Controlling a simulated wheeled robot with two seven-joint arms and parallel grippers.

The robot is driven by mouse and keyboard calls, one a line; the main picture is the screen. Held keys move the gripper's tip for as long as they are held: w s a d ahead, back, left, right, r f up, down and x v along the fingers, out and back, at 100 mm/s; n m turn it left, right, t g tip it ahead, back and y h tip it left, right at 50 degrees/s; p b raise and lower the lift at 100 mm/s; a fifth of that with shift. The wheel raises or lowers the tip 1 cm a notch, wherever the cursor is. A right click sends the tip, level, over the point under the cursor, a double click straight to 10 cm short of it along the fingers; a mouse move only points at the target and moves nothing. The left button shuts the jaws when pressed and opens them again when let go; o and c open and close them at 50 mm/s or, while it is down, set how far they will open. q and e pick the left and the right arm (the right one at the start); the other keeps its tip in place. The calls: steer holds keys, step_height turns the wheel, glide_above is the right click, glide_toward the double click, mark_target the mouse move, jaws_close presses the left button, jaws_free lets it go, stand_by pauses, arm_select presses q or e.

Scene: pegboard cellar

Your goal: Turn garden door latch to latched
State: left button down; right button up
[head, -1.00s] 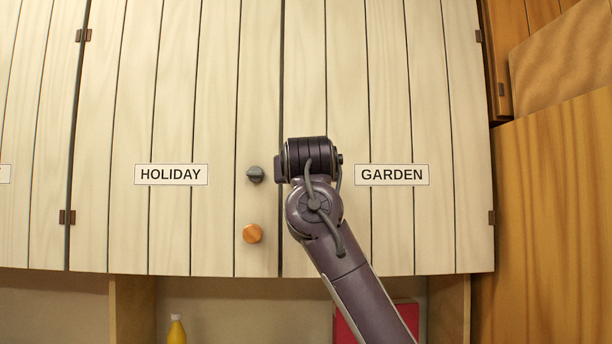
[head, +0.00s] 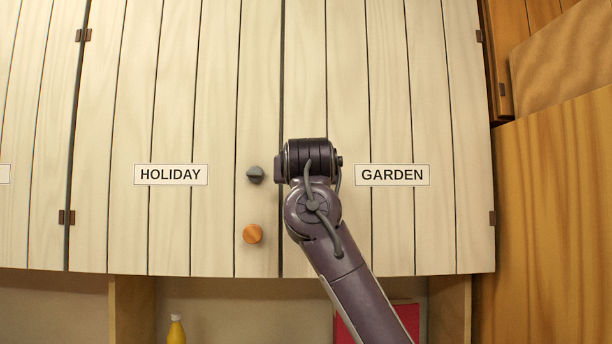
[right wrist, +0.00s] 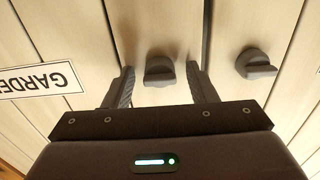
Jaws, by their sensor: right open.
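The garden door (head: 410,90) is a closed pale plank door with a GARDEN label (head: 392,175). Its dark grey latch (right wrist: 160,70) shows in the right wrist view, its grip bar lying roughly across that picture. In the head view this latch is hidden behind my right wrist. My right gripper (right wrist: 160,80) is open, with one finger on each side of the latch in the right wrist view. A gap shows on both sides, and I cannot tell any contact. My left gripper is in neither view.
The holiday door (head: 180,90) is beside it, with its own grey latch (head: 256,175) and a round wooden knob (head: 253,234) just left of my right wrist. A wooden panel (head: 550,200) stands at the right. A yellow bottle (head: 176,330) is below.

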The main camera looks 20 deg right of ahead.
steer(key=shift+s, duration=0.1)
steer(key=b+v, duration=0.5)
steer(key=v, duration=0.2)
steer(key=shift+s, duration=0.3)
steer(key=shift+a, duration=0.1)
